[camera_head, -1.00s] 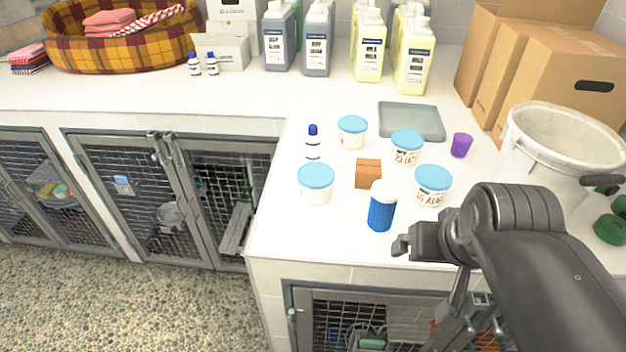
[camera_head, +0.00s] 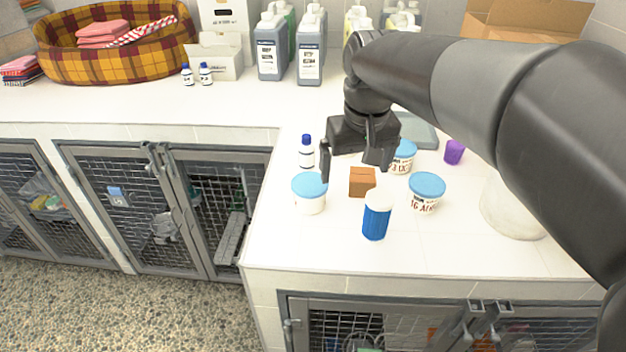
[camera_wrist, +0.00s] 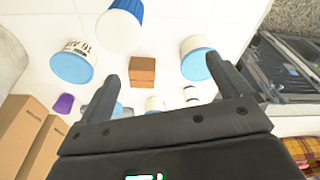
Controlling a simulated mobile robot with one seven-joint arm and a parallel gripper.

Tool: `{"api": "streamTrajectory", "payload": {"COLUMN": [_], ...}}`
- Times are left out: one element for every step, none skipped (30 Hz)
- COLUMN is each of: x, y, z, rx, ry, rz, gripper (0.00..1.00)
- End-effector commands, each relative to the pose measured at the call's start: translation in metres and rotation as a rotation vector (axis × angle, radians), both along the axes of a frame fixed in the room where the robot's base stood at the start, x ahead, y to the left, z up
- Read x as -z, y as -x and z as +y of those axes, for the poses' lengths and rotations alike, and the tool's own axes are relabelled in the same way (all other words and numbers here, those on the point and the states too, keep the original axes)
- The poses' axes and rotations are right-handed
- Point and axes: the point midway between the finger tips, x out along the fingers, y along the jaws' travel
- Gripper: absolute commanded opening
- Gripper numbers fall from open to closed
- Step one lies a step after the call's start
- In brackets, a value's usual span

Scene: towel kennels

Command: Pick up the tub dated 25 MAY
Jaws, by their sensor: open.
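No date reading 25 MAY is legible on any tub. A white tub with a blue lid (camera_head: 310,194) stands at the left, its visible side showing no writing; it also shows in the wrist view (camera_wrist: 195,58). A right-hand tub (camera_head: 425,195) bears dark writing that looks like 16 APR, also in the wrist view (camera_wrist: 74,62). A third tub (camera_head: 403,156) has writing partly hidden by my gripper. The fourth, back tub is mostly hidden behind my gripper. My gripper (camera_head: 356,170) is open and empty, pointing down above the tubs' area; its fingers show in the wrist view (camera_wrist: 163,75).
A small white bottle (camera_head: 306,152) is behind the left tub. A purple cup (camera_head: 454,151), a grey tray (camera_head: 420,132) and a white bucket (camera_head: 510,208) are to the right.

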Motion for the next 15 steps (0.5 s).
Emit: {"api": "streamTrajectory", "payload": {"x": [0.003,0.005,0.007,0.008,0.01,0.013,0.014,0.016,0.018,0.02,0.021,0.022,0.023,0.024,0.027], "y": [-0.013,-0.02,-0.028,-0.034,-0.039,-0.046,-0.05,-0.053,-0.058,-0.06,-0.063,-0.065,-0.066,-0.067,-0.068], "z": [0.015,0.022,0.032,0.04,0.047,0.056,0.062,0.067,0.074,0.078,0.082,0.085,0.087,0.089,0.09], "rx": [-0.028,-0.042,-0.061,-0.075,-0.087,-0.103,-0.114,-0.124,-0.135,-0.143,-0.149,-0.155,-0.159,-0.161,-0.164], "ry": [0.008,0.012,0.017,0.022,0.025,0.031,0.034,0.037,0.04,0.043,0.045,0.047,0.049,0.049,0.051], "rz": [0.026,0.041,0.06,0.072,0.085,0.099,0.11,0.12,0.13,0.137,0.142,0.149,0.153,0.155,0.158], "gripper": [0.94,0.94,0.94,0.94,0.94,0.94,0.94,0.94,0.94,0.94,0.94,0.94,0.94,0.94,0.94]}}
